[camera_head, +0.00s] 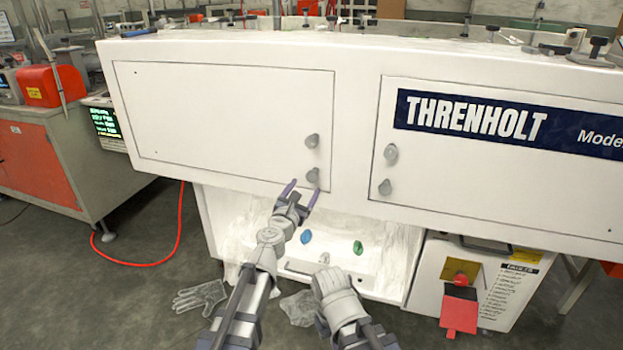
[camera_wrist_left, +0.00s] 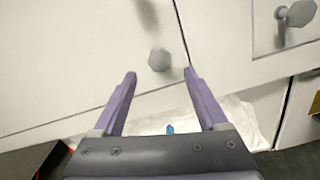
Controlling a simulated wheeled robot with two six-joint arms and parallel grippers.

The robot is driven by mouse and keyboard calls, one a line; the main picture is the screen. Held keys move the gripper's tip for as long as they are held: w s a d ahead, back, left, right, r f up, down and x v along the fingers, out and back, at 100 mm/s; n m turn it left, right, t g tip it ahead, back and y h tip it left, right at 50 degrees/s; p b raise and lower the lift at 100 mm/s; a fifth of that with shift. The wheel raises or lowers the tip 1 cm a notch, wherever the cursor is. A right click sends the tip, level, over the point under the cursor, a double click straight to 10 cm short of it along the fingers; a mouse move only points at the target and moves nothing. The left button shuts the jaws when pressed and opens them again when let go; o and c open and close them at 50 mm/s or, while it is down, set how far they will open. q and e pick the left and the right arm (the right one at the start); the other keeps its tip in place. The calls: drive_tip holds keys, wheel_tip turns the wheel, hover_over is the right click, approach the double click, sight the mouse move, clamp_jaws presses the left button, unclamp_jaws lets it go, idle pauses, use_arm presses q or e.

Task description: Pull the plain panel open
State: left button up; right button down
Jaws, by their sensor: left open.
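The plain panel (camera_head: 220,115) is the unlettered white door on the left of the white cabinet, and it looks shut. Two grey knobs sit near its right edge, an upper knob (camera_head: 312,141) and a lower knob (camera_head: 313,175). My left gripper (camera_head: 302,191) is open and empty, its purple fingers pointing up just below the lower knob. In the left wrist view, a knob (camera_wrist_left: 159,60) stands just beyond and between the open fingertips (camera_wrist_left: 160,76), not gripped. My right arm's end (camera_head: 338,290) shows low in the middle; its fingers cannot be made out.
The lettered panel (camera_head: 490,180) on the right has two knobs of its own. Below is an open recess (camera_head: 330,250) with blue and green items. A glove (camera_head: 200,296) lies on the floor. A red hose (camera_head: 150,263) and an orange bench (camera_head: 40,155) are at left.

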sight(311, 179)
use_arm(q)
drive_tip(key=x, duration=0.7)
drive_tip(key=shift+w, duration=0.1)
drive_tip(key=shift+c, duration=0.4)
clamp_jaws()
idle(0.8)
